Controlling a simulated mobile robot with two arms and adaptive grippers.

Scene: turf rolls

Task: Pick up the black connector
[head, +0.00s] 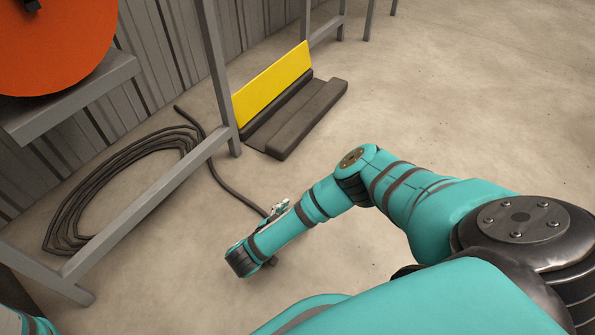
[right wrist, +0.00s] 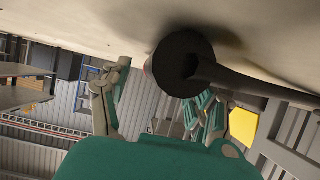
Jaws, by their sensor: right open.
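The black connector (right wrist: 183,63) shows large in the right wrist view, its round flared end towards the camera. Its cable (right wrist: 250,82) runs off to the right. My right gripper (right wrist: 163,82) is open, its fingers to the left and right below the connector. The connector hides part of the right-hand finger; I cannot tell whether they touch. In the head view my right gripper (head: 279,209) is low over the floor, where the black cable (head: 228,187) meets my arm. My arm hides most or all of the connector there. My left gripper is not in view.
Coiled cable (head: 75,207) lies on the floor at the left, behind a grey metal frame (head: 150,205). An orange reel (head: 50,45) is above it. A yellow board (head: 272,84) with a dark base (head: 305,118) stands beyond. Floor at the upper right is clear.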

